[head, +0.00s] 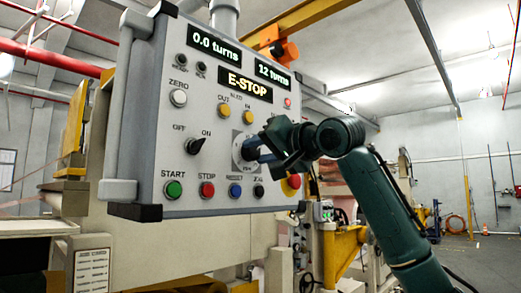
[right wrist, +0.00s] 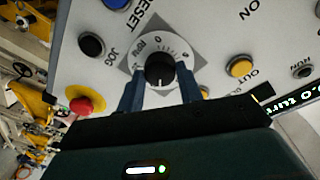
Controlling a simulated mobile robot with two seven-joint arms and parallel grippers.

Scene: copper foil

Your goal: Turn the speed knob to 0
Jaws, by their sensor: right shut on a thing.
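The speed knob, a black knob on a round white dial with a grey square plate, shows in the right wrist view (right wrist: 160,69). In the head view its dial plate (head: 238,152) is partly covered by my right gripper (head: 255,150). My right gripper's two blue fingers (right wrist: 160,92) stand on either side of the knob and are shut on it. The dial carries numbers, with a 0 readable near the top; the knob's pointer is too small to read surely. The control panel (head: 140,150) shows "0.0 turns", "12 turns" and "E-STOP". My left gripper is not in view.
Close around the knob are a yellow button (right wrist: 240,67), a black JOG button (right wrist: 91,45) and a red emergency button (right wrist: 81,105). START (head: 173,189) and STOP (head: 207,190) buttons sit along the panel's lower edge. Open floor lies at the far right.

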